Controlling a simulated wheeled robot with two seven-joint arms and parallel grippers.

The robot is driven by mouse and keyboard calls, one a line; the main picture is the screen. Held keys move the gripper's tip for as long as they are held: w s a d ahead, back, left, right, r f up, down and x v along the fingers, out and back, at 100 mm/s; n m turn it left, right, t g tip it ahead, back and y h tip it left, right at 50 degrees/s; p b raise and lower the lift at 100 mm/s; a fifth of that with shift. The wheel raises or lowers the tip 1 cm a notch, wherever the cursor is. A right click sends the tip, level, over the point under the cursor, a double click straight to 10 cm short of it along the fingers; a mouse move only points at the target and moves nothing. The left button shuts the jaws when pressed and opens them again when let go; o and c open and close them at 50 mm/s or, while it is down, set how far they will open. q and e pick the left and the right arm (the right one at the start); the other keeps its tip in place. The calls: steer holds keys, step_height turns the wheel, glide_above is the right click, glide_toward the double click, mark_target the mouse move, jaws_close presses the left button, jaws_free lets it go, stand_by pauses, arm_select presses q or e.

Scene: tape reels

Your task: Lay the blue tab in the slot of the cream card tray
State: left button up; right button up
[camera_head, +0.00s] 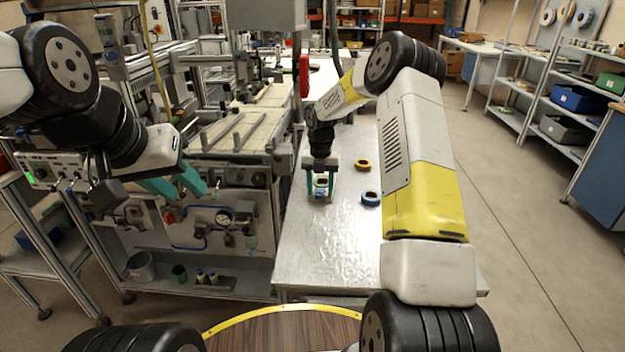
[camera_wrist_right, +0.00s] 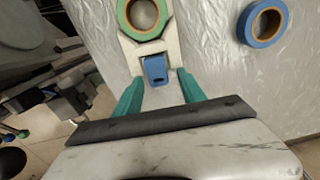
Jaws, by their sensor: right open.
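The cream card tray (camera_wrist_right: 170,47) lies on the metal table in the right wrist view. The blue tab (camera_wrist_right: 155,71) is at the tray's near end, within its outline; I cannot tell how deep it sits in the slot. A green reel (camera_wrist_right: 128,14) lies at the tray's far end. My right gripper (camera_wrist_right: 160,79) is open, its teal fingers on either side of the blue tab with gaps to it. In the head view my right gripper (camera_head: 321,198) points down over the tray, mostly hiding it. My left gripper (camera_head: 192,195) is open and empty, left of the table.
A blue reel (camera_wrist_right: 247,27) lies right of the tray; it also shows in the head view (camera_head: 370,199). An orange-yellow reel (camera_head: 362,164) lies behind it. The front of the metal table (camera_head: 335,255) is clear. A workbench with equipment (camera_head: 235,180) stands left of the table.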

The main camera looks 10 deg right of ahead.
mark_target(320, 193)
steer(key=s+r+m+t, duration=0.1)
steer(key=s+r+m, duration=0.25)
steer(key=r, duration=0.75)
steer(key=s+r+m, duration=0.3)
steer(key=s+r, duration=0.1)
steer(key=r, duration=0.7)
steer(key=s+r+m+t, duration=0.2)
steer(key=s+r+m, duration=0.2)
steer(key=s+m, duration=0.45)
steer(key=s+r+m+t, duration=0.1)
steer(key=s+r+m, duration=0.3)
steer(key=s+m, duration=0.4)
steer(key=s+f+m+t+y, duration=0.2)
steer(key=s+m, duration=0.7)
steer(key=s, duration=0.2)
steer(key=shift+s+d, duration=0.15)
steer(key=shift+s, duration=0.2)
steer(key=shift+d, duration=0.1)
